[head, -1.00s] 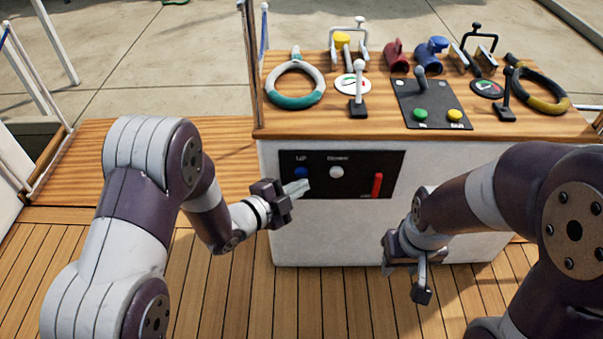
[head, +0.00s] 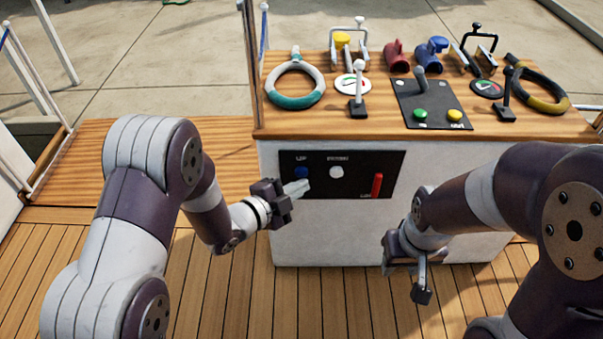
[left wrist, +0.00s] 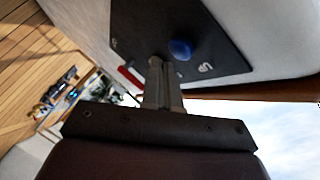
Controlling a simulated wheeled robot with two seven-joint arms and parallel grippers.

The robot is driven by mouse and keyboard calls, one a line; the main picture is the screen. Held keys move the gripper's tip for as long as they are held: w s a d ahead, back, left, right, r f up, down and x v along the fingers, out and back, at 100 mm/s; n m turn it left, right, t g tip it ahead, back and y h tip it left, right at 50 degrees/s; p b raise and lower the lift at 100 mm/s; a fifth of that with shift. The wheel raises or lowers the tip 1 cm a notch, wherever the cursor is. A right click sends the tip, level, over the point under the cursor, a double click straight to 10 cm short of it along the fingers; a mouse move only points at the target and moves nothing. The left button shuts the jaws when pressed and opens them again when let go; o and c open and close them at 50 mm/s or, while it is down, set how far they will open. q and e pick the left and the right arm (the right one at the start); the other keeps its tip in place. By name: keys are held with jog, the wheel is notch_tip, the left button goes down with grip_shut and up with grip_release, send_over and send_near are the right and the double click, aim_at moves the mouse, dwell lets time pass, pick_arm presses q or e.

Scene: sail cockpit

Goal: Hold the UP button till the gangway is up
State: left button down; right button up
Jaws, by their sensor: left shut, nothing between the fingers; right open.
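The blue UP button (head: 301,172) is on the black panel (head: 357,189) on the front of the white console. In the left wrist view the blue button (left wrist: 180,49) stands out from the panel beside the label "UP". My left gripper (head: 299,188) is shut and empty, its fingertips close in front of the panel just below the blue button. In the left wrist view the fingertips (left wrist: 161,72) are beside the blue button; contact is not visible. My right gripper (head: 421,285) is open and empty, low before the console. I cannot pick out the gangway for certain.
A white button (head: 336,172) and a red lever (head: 377,185) are on the same panel. The wooden console top (head: 300,122) carries wheels, levers and green and yellow buttons. A thin post (head: 249,50) stands at its left edge. The deck below is clear.

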dwell(0.6)
pick_arm(q)
jog(key=shift+w, duration=0.4)
